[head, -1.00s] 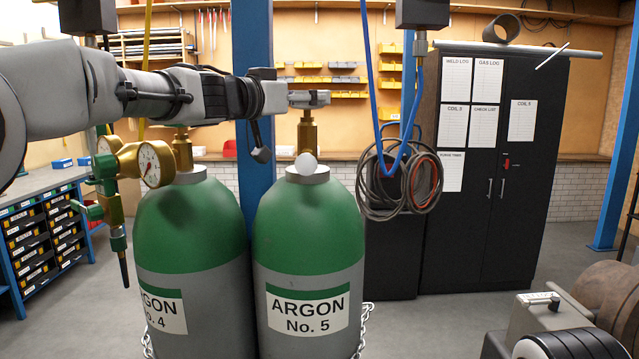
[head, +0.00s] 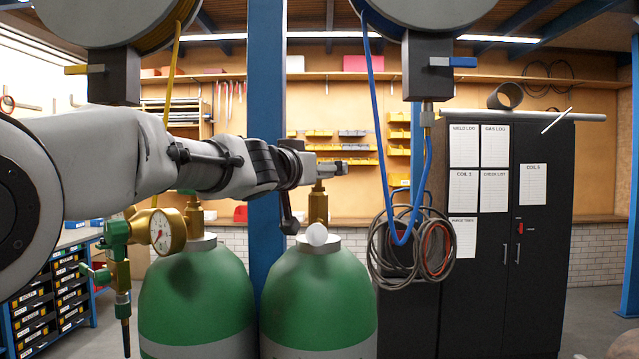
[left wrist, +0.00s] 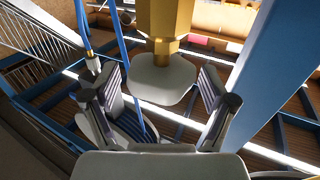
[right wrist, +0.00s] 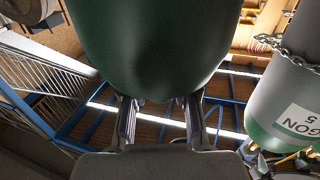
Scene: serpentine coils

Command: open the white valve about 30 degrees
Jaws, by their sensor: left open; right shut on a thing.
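The valve has a brass body (head: 318,205) on top of the right-hand green cylinder (head: 318,290). In the left wrist view its brass body (left wrist: 164,22) shows from close by, with a rounded white handle (left wrist: 162,80) at its end. My left gripper (head: 338,168) is at the valve's top. In the left wrist view my left gripper (left wrist: 165,105) is open, with one finger on each side of the white handle and gaps visible. A white round knob (head: 317,234) shows low on the valve's front. My right gripper (right wrist: 158,105) is shut against a large dark green rounded thing (right wrist: 150,45), partly cut off.
A second green cylinder (head: 197,295) stands close on the left with a brass gauge (head: 162,232). A blue post (head: 265,130) rises behind. A blue hose (head: 376,110) hangs to the right. A black cabinet (head: 505,240) stands at the back right.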

